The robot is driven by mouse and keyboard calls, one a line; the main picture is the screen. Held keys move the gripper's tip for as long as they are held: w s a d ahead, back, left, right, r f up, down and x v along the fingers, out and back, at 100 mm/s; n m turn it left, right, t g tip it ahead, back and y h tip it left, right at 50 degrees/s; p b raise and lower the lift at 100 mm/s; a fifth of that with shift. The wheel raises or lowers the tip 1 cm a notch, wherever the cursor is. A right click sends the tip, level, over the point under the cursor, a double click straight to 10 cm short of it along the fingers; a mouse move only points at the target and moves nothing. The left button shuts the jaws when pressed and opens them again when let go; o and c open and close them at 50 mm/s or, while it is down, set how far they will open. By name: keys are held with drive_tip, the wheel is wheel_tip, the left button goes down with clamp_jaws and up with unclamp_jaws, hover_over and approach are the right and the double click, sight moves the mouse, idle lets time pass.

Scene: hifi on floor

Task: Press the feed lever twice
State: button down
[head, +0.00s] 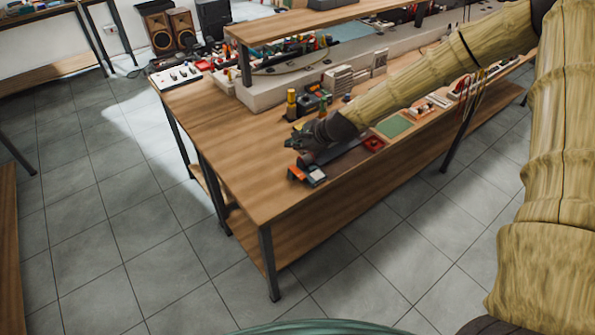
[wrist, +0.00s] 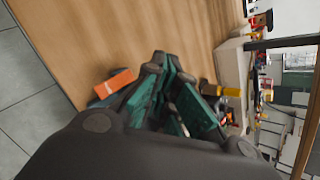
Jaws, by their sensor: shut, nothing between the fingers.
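A small device with an orange part (head: 297,173) and a grey body (head: 316,177) sits near the front edge of the wooden workbench (head: 235,145). The orange part also shows in the wrist view (wrist: 116,82), left of my fingers. I cannot make out which part is the feed lever. My gripper (head: 296,143), dark with green fingers, is shut and empty. It is just behind and above the device in the head view, apart from the orange part. In the wrist view the fingers (wrist: 172,85) fill the middle and hide part of the bench.
A yellow-topped item (head: 291,103) stands behind my gripper. A red tray (head: 373,145) and a green mat (head: 393,126) lie to its right. A raised shelf (head: 290,26) and clutter line the back.

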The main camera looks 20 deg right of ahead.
sight(296, 173)
drive_tip(key=shift+f, duration=0.15)
drive_tip(key=shift+f+b, duration=2.95)
drive_tip(key=shift+f, duration=1.35)
drive_tip(key=shift+f, duration=0.15)
drive_tip(key=shift+f+b, duration=0.25)
drive_tip(key=shift+b, duration=0.15)
drive_tip(key=shift+s+f+b, duration=0.1)
drive_tip(key=shift+f+b, duration=0.5)
drive_tip(key=shift+f, duration=0.15)
drive_tip(key=shift+r, duration=0.1)
drive_tip(key=shift+r+p, duration=0.75)
drive_tip(key=shift+r, duration=0.3)
drive_tip(key=shift+r, duration=0.1)
